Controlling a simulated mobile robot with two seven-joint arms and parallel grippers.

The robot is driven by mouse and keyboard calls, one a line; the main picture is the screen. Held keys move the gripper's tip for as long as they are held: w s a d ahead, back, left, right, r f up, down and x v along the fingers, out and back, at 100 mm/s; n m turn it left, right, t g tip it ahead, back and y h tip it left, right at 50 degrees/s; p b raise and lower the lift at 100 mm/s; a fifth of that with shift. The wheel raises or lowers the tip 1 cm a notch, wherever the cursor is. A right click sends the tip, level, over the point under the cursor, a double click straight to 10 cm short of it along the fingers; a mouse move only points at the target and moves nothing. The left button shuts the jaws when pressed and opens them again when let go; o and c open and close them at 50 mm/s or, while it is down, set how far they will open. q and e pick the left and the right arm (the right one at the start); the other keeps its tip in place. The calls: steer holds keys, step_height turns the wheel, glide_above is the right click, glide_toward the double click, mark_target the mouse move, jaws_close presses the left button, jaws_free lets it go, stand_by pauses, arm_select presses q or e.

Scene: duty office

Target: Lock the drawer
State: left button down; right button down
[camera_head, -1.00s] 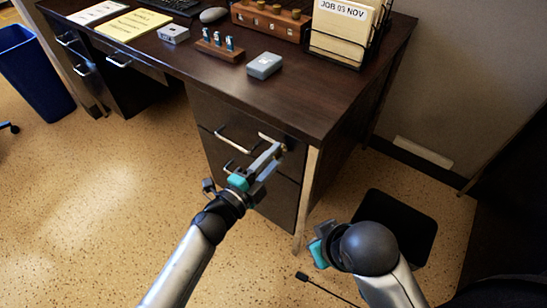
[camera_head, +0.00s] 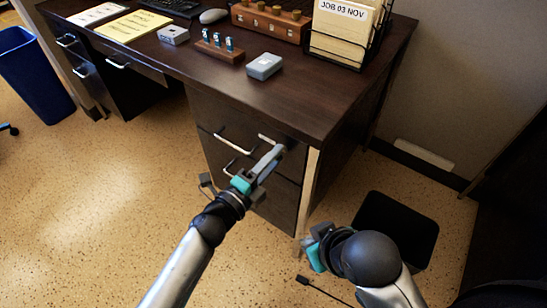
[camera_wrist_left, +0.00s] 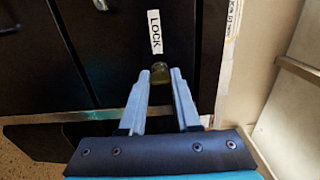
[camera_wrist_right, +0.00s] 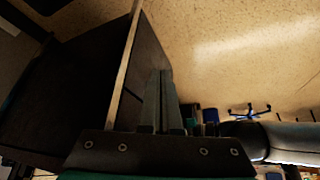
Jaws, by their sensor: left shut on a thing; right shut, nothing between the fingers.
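The dark drawer (camera_head: 228,120) is in the pedestal under the right part of the desk and appears shut. In the left wrist view, a white LOCK label (camera_wrist_left: 155,32) is on the dark front. Just below it is a small brass piece (camera_wrist_left: 160,72), a key head or lock knob; I cannot tell which. My left gripper (camera_head: 277,152) is at the drawer's upper right corner.
The desk top (camera_head: 290,100) holds a grey box (camera_head: 264,66), a wooden block with blue-tagged pieces (camera_head: 215,45) and a file rack (camera_head: 345,30). Drawer handles (camera_head: 233,142) stick out left of my left gripper. A black mat or bin (camera_head: 400,225) is on the floor at right.

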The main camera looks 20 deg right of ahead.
arm_select(q)
steer(key=c, duration=0.6)
jaws_free()
steer(key=shift+s+a, duration=0.1)
steer(key=p+v, duration=0.4)
steer(key=v, duration=1.1)
arm_select(e)
step_height(320, 180, down, 7)
steer(key=s+d+g, duration=0.1)
steer(key=g, duration=0.1)
steer(key=shift+s+h, duration=0.3)
steer(key=shift+d+f, duration=0.1)
steer(key=shift+d, duration=0.05)
